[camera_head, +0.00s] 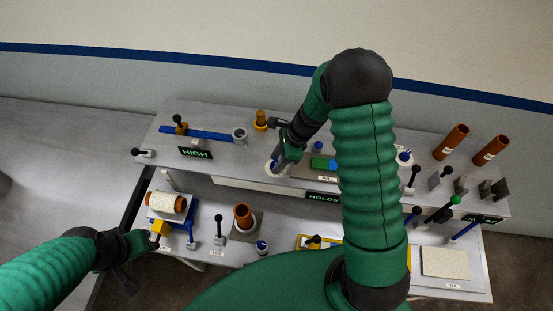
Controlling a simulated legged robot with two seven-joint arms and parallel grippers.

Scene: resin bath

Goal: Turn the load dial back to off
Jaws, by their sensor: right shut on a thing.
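A pale round dial (271,171), which looks like the load dial, sits on the upper shelf near the middle of the camera_head view. My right gripper (279,164) is over it, pointing down and shut on it. The gripper and wrist hide most of the dial, so its setting cannot be read. My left gripper (150,238) is at the lower left, beside a yellow block (161,227) at the lower shelf's left edge. Its fingers are too small and dark to tell whether they are open.
A "HIGH" display (195,153) and blue rail (205,134) are left on the upper shelf. A "HOLDS" display (322,197) is at its front edge. Orange cylinders (451,141) stand at right. A spool (166,202) and an orange cup (243,217) are on the lower shelf.

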